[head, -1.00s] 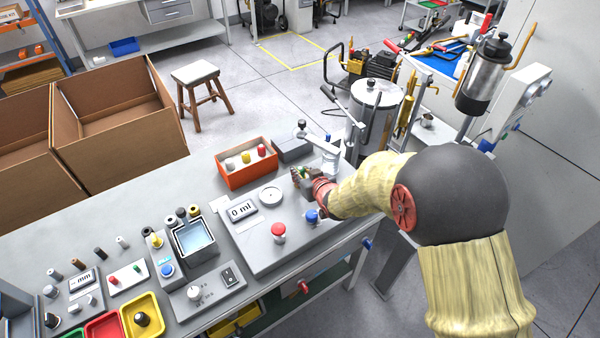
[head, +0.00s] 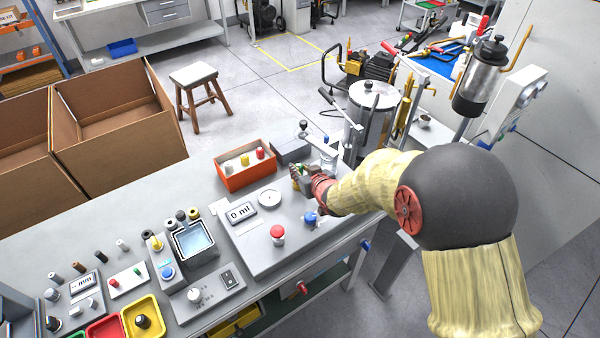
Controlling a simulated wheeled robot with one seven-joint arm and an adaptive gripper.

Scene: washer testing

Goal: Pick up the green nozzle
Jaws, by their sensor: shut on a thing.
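My gripper (head: 299,179) is at the back right of the bench, just right of the orange box. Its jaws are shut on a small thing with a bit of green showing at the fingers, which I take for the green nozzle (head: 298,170). The fingers hide most of it, and I cannot tell whether it touches the surface below. White, yellow and red nozzles stand in the orange box (head: 246,182).
A grey panel with a 0 ml display (head: 240,213), a round dial (head: 270,198), a red button (head: 277,233) and a blue button (head: 310,219) lies near my gripper. A dark grey box (head: 292,152) and a clear cylinder (head: 329,158) stand behind.

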